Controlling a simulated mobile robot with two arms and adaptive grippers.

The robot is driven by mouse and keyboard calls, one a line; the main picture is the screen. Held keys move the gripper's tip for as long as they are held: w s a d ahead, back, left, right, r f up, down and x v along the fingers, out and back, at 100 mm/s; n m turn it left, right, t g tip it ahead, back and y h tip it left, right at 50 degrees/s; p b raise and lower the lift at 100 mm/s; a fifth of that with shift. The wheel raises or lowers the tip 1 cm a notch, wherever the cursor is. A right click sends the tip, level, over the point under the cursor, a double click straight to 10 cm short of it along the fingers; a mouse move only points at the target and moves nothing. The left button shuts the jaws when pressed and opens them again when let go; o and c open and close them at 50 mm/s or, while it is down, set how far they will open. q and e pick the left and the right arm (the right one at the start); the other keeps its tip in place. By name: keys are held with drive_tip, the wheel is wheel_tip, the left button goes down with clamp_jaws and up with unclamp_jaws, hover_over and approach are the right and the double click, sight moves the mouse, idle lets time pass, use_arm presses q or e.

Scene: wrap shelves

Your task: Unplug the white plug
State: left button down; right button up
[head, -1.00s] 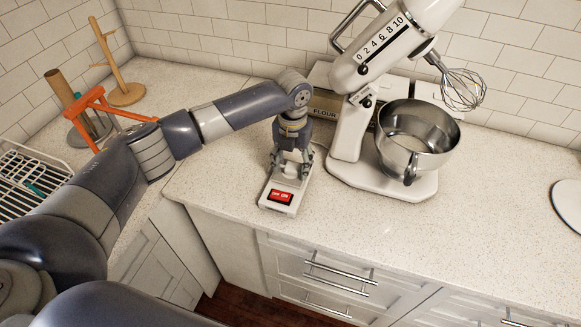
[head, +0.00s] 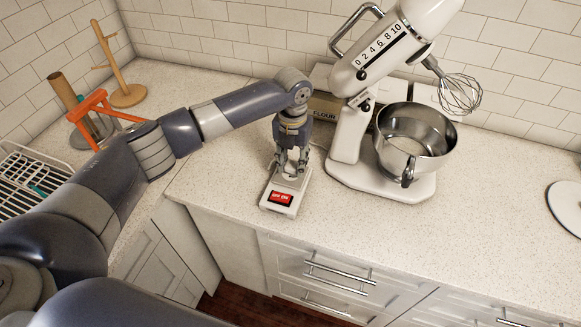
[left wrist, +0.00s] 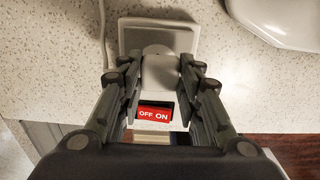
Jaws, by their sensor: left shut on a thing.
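The white plug (left wrist: 160,74) sits over the upper part of a small white outlet box (left wrist: 184,28) in the left wrist view. The box (head: 268,203) lies on the counter in front of the mixer and has a red OFF/ON switch (head: 281,198); the switch also shows in the left wrist view (left wrist: 154,114). My left gripper (head: 291,171) points down over the box. Its fingers (left wrist: 160,68) are shut on the plug, one on each side. The plug's underside is hidden, so I cannot tell whether its prongs are in the socket. My right gripper is out of view.
A white cord (left wrist: 103,35) runs left of the outlet box. The counter right of the mixer's base is mostly clear.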

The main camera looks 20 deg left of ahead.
sight(293, 164)
use_arm(q)
drive_tip(key=shift+r+p, duration=1.9)
drive_tip(key=shift+r, duration=0.2)
